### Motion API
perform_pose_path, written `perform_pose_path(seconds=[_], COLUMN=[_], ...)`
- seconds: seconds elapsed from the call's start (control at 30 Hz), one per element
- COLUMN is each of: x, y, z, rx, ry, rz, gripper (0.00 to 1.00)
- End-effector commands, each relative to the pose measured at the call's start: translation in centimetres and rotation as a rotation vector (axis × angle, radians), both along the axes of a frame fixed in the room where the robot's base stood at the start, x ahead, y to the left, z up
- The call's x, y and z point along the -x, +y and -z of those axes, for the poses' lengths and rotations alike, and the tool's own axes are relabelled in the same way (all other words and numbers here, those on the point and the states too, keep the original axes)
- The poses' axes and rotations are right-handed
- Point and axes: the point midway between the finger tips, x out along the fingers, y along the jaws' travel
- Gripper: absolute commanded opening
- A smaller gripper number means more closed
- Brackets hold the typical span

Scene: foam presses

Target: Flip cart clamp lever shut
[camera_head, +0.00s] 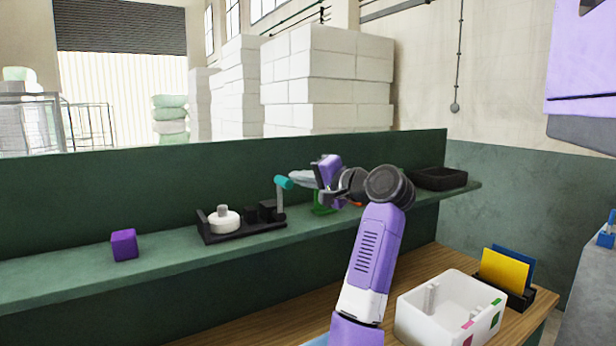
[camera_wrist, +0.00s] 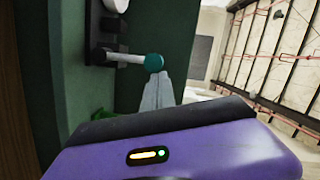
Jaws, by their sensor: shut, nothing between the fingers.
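The cart (camera_head: 240,232) is a black tray-like fixture on the green shelf, holding a white round part (camera_head: 224,221) and dark blocks. Its clamp lever (camera_head: 281,203) is a grey rod standing nearly upright at the right end, with a teal knob (camera_head: 283,182) on top. My gripper (camera_head: 293,176) is shut and empty, just right of the knob at its height. In the wrist view the shut fingertips (camera_wrist: 159,77) lie right by the teal knob (camera_wrist: 154,63), and I cannot tell whether they touch. The lever rod (camera_wrist: 125,57) runs left from the knob there.
A purple cube (camera_head: 124,245) sits on the shelf (camera_head: 60,275) to the left. A black bin (camera_head: 439,179) stands at the shelf's right end. Below, a white box (camera_head: 420,318) and a holder with yellow and blue cards (camera_head: 505,272) stand on the wooden bench.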

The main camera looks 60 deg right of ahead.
Motion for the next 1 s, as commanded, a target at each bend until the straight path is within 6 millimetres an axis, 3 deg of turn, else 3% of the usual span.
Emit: perform_pose_path(seconds=[0.5,1.0], x=[-2.5,-3.3], y=[4.1,5.4], z=[-0.2,0.3], rx=[0.350,0.460], ry=[0.215,0.284], rz=[-0.001,-0.002], gripper=[0.00,0.00])
